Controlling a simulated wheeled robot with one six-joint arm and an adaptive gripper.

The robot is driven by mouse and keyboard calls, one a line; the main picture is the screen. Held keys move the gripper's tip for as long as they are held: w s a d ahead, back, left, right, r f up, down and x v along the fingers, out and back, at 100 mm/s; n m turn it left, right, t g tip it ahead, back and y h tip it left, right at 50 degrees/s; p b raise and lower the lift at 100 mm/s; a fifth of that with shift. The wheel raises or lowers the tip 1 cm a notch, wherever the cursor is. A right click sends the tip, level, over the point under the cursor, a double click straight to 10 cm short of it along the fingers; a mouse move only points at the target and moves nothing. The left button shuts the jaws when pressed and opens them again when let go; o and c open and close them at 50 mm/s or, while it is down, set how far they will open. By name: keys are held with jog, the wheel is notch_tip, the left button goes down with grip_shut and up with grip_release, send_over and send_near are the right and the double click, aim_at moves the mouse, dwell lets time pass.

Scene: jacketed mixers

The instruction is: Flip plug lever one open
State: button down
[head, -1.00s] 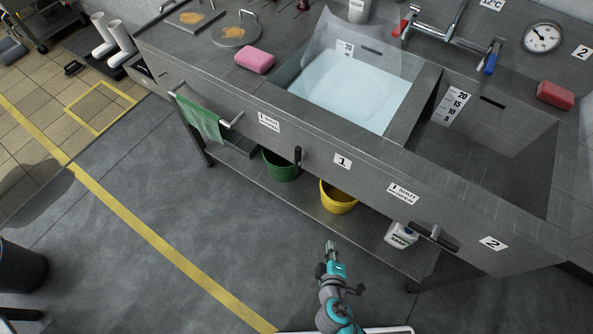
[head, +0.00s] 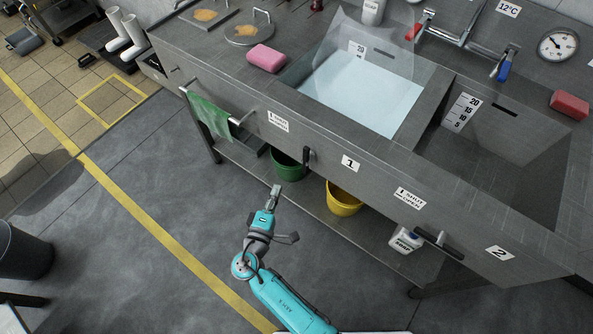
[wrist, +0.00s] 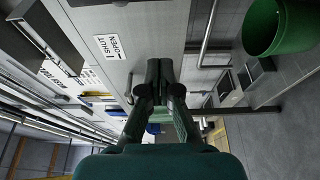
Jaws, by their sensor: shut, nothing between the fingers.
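Plug lever one (head: 308,158) is a short black handle on the sink front, beside the number 1 plate (head: 350,163). It stands upright, parallel to the front's short side. The SHUT/OPEN label (head: 278,121) is to its left; a SHUT/OPEN label (wrist: 108,47) also shows in the wrist view. My gripper (head: 276,190) is below and left of the lever, apart from it in the picture, in front of the green bucket. In the wrist view my gripper (wrist: 160,75) has its fingers together with nothing held. I cannot make out lever one surely in the wrist view.
A green bucket (head: 287,167) and a yellow bucket (head: 343,200) stand on the lower shelf. A green towel (head: 208,114) hangs on a rail at the left. Lever two (head: 437,241) sticks out at the right. The floor before the sink is clear.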

jog(key=shift+w, duration=0.1)
jog(key=x, duration=1)
jog(key=shift+s+d, duration=0.65)
jog(key=shift+d, duration=0.2)
jog(key=shift+s+d, duration=0.6)
jog(key=shift+d, duration=0.2)
